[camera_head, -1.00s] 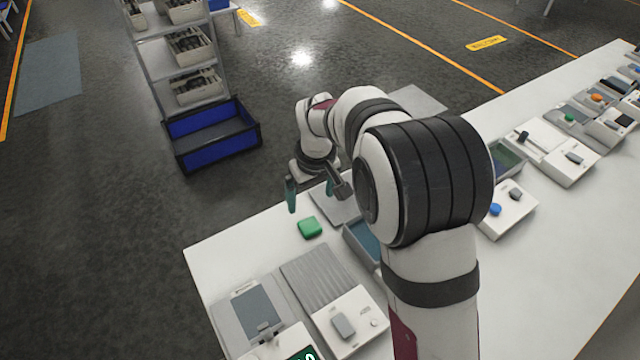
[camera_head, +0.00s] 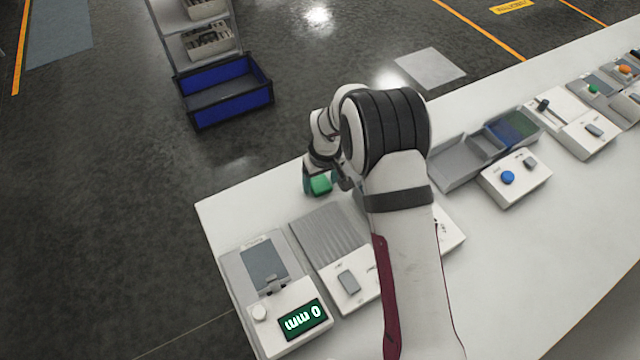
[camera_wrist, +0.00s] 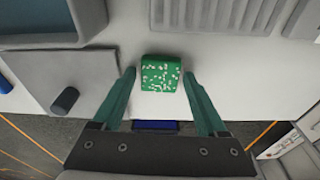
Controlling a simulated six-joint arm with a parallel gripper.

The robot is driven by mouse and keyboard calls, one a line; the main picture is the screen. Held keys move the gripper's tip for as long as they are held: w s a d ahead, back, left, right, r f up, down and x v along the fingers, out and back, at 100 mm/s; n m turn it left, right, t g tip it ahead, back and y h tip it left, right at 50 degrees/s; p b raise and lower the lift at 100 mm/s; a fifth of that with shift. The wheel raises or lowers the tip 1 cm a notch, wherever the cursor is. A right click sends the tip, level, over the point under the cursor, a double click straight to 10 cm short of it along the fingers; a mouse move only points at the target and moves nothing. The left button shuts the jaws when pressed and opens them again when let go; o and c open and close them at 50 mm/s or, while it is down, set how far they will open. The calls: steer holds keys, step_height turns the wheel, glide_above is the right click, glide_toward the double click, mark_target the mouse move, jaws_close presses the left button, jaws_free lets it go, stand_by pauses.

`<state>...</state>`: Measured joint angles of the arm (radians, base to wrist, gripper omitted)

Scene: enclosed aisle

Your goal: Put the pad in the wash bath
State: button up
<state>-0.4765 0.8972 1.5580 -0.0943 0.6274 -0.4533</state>
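The pad, a green block (camera_head: 320,187), lies on the white bench near its far edge. In the wrist view the pad (camera_wrist: 160,75) shows pale specks on its face and sits between my fingertips. My gripper (camera_wrist: 159,74) is open, with a teal finger on each side of the pad and narrow gaps visible. In the head view my gripper (camera_head: 319,181) is down at the pad, partly hidden by my arm. A grey basin with a blue-grey inside (camera_wrist: 40,12), possibly the wash bath, shows at the top left of the wrist view. My arm mostly hides it in the head view.
A ribbed grey plate (camera_head: 329,236) and a unit with a green display (camera_head: 303,320) stand nearer on the bench. A grey tray (camera_head: 455,165) beside a blue-green compartment (camera_head: 513,130) stands right of my arm. A blue crate (camera_head: 226,92) is on the floor beyond.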

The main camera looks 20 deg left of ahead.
mark_target(319, 181)
jaws_close()
steer(key=shift+r, duration=0.2)
step_height(319, 181, up, 4)
steer(key=shift+f, duration=0.1)
steer(key=s+d+r, duration=0.1)
steer(key=d+r, duration=0.2)
steer(key=d, duration=0.6)
steer(key=s+d+r, duration=0.1)
steer(key=d+r, duration=0.1)
steer(key=d, duration=0.7)
steer(key=s+d+r, duration=0.2)
steer(key=d+r, duration=0.1)
steer(key=d, duration=0.7)
steer(key=shift+n, duration=0.4)
steer(key=w+a+f, duration=0.1)
steer(key=a+f, duration=0.1)
steer(key=a, duration=0.1)
steer(key=w+a+f, duration=0.2)
steer(key=a+f, duration=0.1)
steer(key=a, duration=0.1)
steer(key=w+a+f, duration=0.1)
steer(key=a+f, duration=0.1)
steer(key=a, duration=0.1)
steer(key=shift+w+a+f, duration=0.2)
steer(key=shift+w+a, duration=0.05)
steer(key=shift+w, duration=0.15)
steer(key=shift+f, duration=1.9)
